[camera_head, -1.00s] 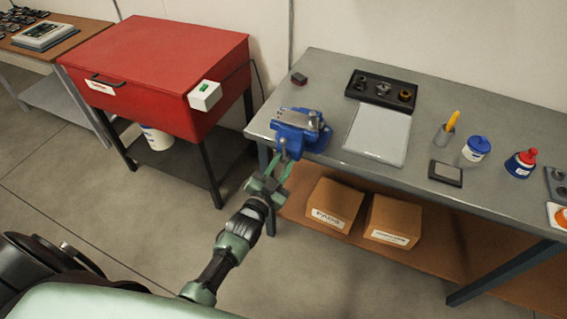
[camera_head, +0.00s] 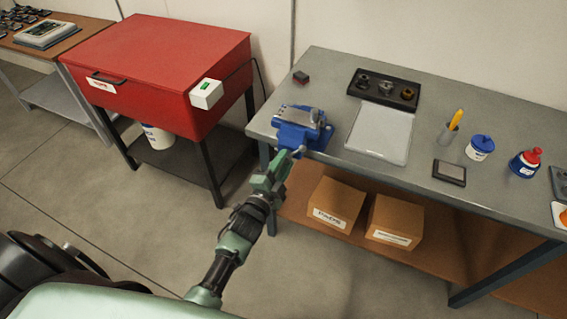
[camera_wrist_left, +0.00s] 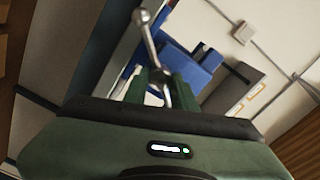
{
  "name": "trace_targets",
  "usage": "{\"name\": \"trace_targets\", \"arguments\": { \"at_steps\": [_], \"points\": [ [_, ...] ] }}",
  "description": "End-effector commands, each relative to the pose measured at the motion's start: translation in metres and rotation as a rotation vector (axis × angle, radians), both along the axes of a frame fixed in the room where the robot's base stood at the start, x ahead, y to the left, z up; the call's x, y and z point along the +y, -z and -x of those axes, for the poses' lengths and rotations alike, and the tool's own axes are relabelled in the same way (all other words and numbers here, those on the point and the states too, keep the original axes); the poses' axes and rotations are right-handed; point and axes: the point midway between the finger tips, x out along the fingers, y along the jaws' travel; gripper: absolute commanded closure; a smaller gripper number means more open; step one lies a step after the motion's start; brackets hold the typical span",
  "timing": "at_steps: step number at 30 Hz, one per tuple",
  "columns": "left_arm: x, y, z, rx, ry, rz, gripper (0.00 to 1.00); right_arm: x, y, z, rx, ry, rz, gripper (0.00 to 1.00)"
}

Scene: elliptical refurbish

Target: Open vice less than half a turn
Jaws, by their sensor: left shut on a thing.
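The blue vice (camera_head: 302,130) is fixed at the front left corner of the grey workbench, with a grey metal part on top at its jaws. It also shows in the left wrist view (camera_wrist_left: 192,66). My left gripper (camera_head: 282,165) is in front of the vice, shut on the vice handle. The handle (camera_wrist_left: 148,35) is a metal bar with a ball end, and it runs tilted between the green fingers (camera_wrist_left: 160,88) in the left wrist view. The fingers partly hide the screw end. My right gripper is in neither view.
Two cardboard boxes (camera_head: 335,203) sit on the shelf below. A red cabinet (camera_head: 160,65) stands left, with a floor gap between it and the bench.

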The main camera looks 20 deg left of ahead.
Motion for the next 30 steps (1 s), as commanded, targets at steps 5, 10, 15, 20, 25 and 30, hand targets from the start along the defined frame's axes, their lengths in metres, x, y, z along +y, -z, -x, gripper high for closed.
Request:
{"name": "trace_targets", "arguments": {
  "at_steps": [5, 10, 15, 20, 25, 30],
  "points": [
    [0.0003, -0.0010, -0.0008, -0.003, -0.001, -0.034, 1.00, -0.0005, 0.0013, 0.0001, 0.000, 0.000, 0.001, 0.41],
    [0.0004, -0.0014, -0.0009, -0.004, -0.001, -0.045, 1.00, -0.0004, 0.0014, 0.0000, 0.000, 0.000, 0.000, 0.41],
    [0.0004, -0.0018, -0.0010, -0.004, -0.001, -0.044, 1.00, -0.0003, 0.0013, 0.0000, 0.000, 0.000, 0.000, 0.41],
    [0.0004, -0.0020, -0.0011, -0.005, -0.002, -0.043, 0.62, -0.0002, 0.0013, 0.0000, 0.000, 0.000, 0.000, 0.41],
    [0.0003, -0.0014, -0.0007, -0.004, -0.001, -0.043, 0.52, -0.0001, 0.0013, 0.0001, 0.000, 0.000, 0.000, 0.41],
    [0.0002, -0.0007, 0.0001, -0.003, -0.001, -0.042, 0.52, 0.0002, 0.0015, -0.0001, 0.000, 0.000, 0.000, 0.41]
  ]
}}
